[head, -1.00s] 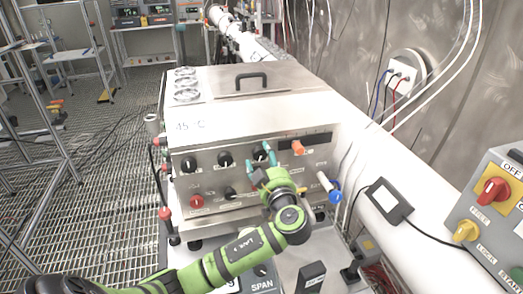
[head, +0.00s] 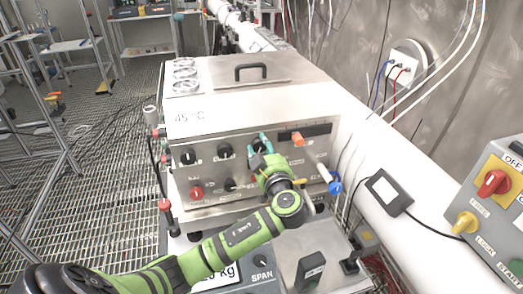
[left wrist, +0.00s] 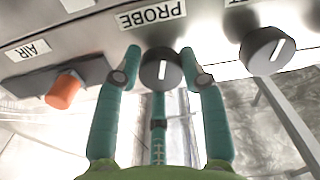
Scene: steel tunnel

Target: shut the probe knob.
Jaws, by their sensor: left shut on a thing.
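The probe knob (left wrist: 161,70) is a round black knob with a white line, below the upside-down PROBE label (left wrist: 151,15) in the left wrist view. Its white line runs nearly upright in that picture. In the head view the knob (head: 259,139) is on the upper row of the steel panel, partly hidden by the fingers. My left gripper (head: 261,147) is shut on it, with the teal fingers (left wrist: 161,66) on its two sides. My right gripper is not in view.
An orange knob (head: 297,139), near the AIR label (left wrist: 27,50), sits beside the probe knob. Other black knobs (head: 225,157) and a red knob (head: 196,193) are close by. A blue-ended lever (head: 334,187) sticks out at right.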

